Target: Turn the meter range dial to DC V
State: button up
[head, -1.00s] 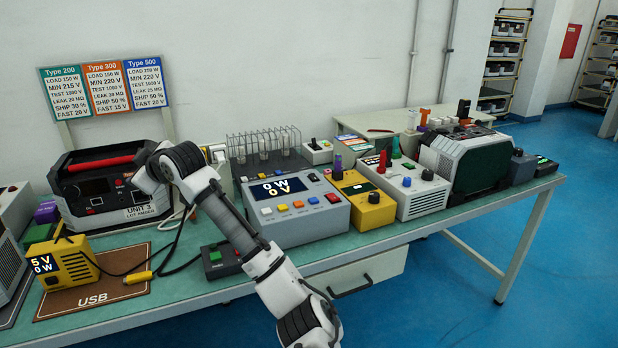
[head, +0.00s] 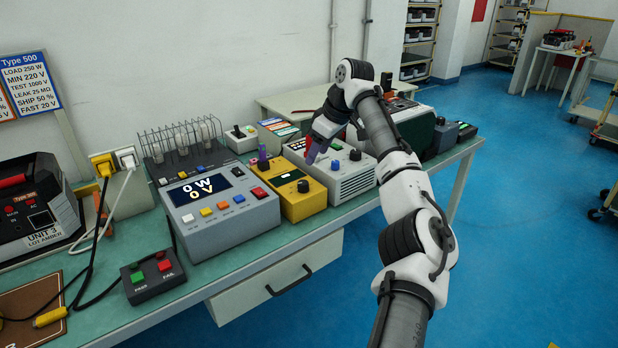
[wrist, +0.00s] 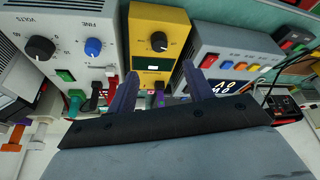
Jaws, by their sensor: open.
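The yellow meter (head: 301,205) stands on the bench between a grey power meter and a white supply unit. Its black range dial (head: 303,186) is on the sloping top face; the dial's markings are too small to read. In the wrist view the dial (wrist: 158,41) lies beyond the fingertips, with a dark display (wrist: 152,64) nearer. My gripper (head: 309,152) is above the back of the meter, by the white unit. In the wrist view my gripper (wrist: 163,75) is open, its two dark fingers apart on either side of the meter, with nothing held.
The white supply unit (head: 350,185) with black and blue knobs is close on the right. The grey power meter (head: 225,215) reads 0 W and 0 V on the left. A purple plug (head: 262,155) stands upright behind the meter. A pass/fail box (head: 152,277) lies front left.

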aim_at(303, 182)
jog(key=p+x, duration=0.1)
jog(key=x, duration=1)
jog(key=c, duration=1)
jog(key=shift+o, duration=0.2)
jog(key=shift+p, duration=0.3)
jog(key=shift+m, duration=0.3)
jog(key=m+p, duration=0.1)
jog(key=m, duration=0.1)
jog(key=m+t+h+p, duration=0.1)
jog(key=shift+a+r+m, duration=0.1)
jog(key=shift+a+m, duration=0.1)
jog(key=shift+m, duration=0.2)
jog(key=m+h+p, duration=0.1)
jog(key=m, duration=0.1)
jog(key=m+t+h+p, duration=0.1)
jog(key=m+p, duration=0.1)
jog(key=m, duration=0.1)
jog(key=shift+s, duration=0.1)
jog(key=shift+m, duration=0.3)
